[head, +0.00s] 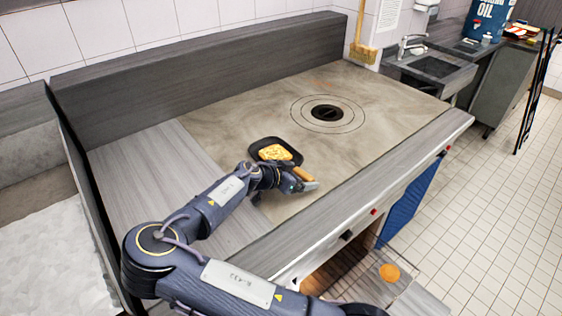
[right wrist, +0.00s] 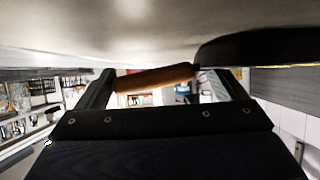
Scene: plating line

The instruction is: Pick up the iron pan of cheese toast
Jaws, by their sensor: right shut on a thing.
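The black iron pan (head: 256,147) rests on the flat cooktop, with the yellow cheese toast (head: 273,152) in it. Its tan wooden handle (head: 304,174) points toward the front right. My right gripper (head: 300,182) is at the handle, shut on it. In the right wrist view the wooden handle (right wrist: 140,79) lies between the two dark fingers, and part of the dark pan (right wrist: 265,46) shows at the upper right. My left gripper is not in view.
The brownish cooktop (head: 240,118) has a round ringed burner plate (head: 327,112) to the right of the pan. A grey back wall (head: 200,57) borders it. A sink (head: 436,67) stands at the back right. An orange round thing (head: 389,272) lies low at the front.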

